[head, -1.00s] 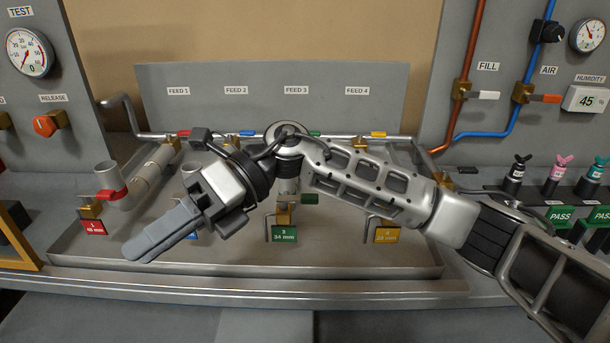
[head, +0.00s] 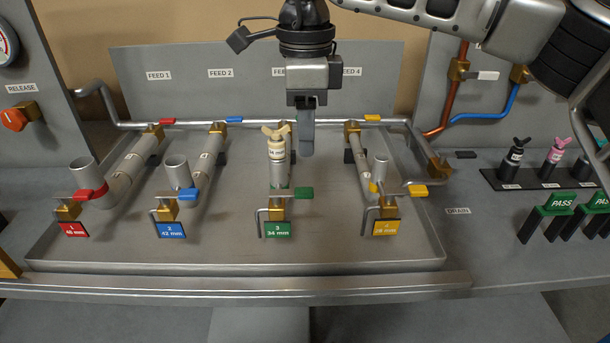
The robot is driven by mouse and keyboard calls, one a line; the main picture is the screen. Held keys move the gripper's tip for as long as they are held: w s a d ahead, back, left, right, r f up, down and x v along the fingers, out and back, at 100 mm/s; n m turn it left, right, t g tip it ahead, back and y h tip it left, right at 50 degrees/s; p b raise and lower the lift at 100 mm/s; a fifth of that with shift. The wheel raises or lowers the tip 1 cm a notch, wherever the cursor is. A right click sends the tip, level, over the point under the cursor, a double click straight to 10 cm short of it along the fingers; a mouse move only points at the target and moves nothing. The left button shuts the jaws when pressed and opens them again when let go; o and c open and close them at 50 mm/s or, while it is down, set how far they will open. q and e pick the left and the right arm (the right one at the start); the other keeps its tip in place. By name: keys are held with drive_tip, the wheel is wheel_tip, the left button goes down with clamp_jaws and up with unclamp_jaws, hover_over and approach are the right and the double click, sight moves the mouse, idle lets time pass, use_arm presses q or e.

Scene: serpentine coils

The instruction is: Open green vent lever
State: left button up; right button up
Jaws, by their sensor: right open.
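The green vent lever (head: 304,193) sticks out to the right from a small brass valve (head: 277,208) at the front of coil 3, above the green "3 34 mm" tag (head: 284,229). A bent outlet pipe hangs at the valve's left. My right gripper (head: 307,143) points down, open, behind and above the lever and apart from it. Its fingers are seen nearly edge-on, with nothing visible between them. A beige wing-topped plug (head: 278,160) stands upright at coil 3, just left of the fingers. The green feed lever at the back is hidden behind my gripper. My left gripper is out of view.
Blue (head: 188,194), red (head: 82,195) and yellow (head: 417,190) levers sit on the neighbouring front valves. Coil 4's open pipe (head: 379,168) stands right of my gripper. The tray floor (head: 232,240) between the valves is clear. Black and pink plugs (head: 555,153) stand at far right.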

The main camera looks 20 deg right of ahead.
sight(305, 190)
wheel_tip(305, 190, down, 10)
drive_tip(key=shift+r+p, duration=0.2)
drive_tip(key=shift+p, duration=0.55)
clamp_jaws()
